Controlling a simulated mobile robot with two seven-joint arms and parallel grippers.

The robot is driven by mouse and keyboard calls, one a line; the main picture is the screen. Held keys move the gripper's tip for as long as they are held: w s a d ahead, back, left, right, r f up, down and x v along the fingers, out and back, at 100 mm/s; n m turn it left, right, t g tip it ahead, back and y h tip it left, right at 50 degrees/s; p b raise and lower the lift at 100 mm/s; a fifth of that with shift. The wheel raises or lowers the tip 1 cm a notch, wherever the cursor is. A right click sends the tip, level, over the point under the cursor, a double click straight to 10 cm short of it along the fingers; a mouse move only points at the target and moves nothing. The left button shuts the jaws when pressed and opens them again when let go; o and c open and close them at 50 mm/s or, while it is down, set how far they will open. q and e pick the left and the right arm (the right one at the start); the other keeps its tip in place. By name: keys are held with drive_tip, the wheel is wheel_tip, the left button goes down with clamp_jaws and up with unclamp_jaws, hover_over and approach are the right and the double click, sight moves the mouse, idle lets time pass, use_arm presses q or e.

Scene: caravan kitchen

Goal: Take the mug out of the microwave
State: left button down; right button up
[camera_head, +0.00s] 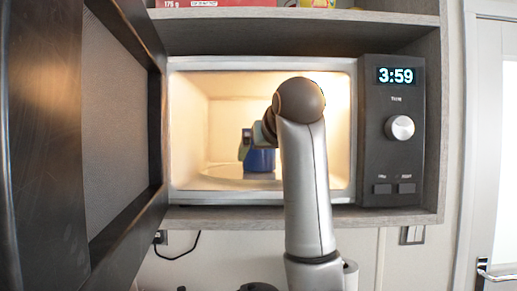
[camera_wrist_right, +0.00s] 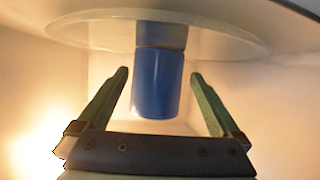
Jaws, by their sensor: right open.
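The blue mug (camera_head: 261,160) stands upright on the glass turntable (camera_head: 226,176) inside the lit microwave (camera_head: 185,130), whose door (camera_head: 122,130) is open to the left. My right arm reaches into the cavity and hides the mug's right side. My right gripper (camera_head: 246,143) is at the mug, and its far finger is hidden. In the right wrist view, upside down, the mug (camera_wrist_right: 157,85) shows between and just beyond the open green fingers (camera_wrist_right: 159,74). Both fingers look apart from it. I cannot make out its handle. My left gripper is out of view.
The cavity walls and raised front rim (camera_head: 260,197) close around my right arm. The control panel (camera_head: 391,130) is at the right. A shelf (camera_head: 300,18) with a red box (camera_head: 205,3) is above. A cable (camera_head: 180,251) hangs below.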

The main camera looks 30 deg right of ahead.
sight(263, 158)
drive_tip(key=x, duration=0.2)
drive_tip(key=p+x, duration=0.1)
drive_tip(key=x, duration=0.1)
drive_tip(key=shift+w+d+f, duration=0.1)
drive_tip(key=shift+w+f, duration=0.1)
drive_tip(key=shift+f, duration=0.15)
drive_tip(key=c, duration=1.5)
drive_tip(key=shift+r, duration=0.1)
drive_tip(key=shift+c, duration=0.3)
drive_tip(key=shift+s+r, duration=0.1)
drive_tip(key=shift+r, duration=0.05)
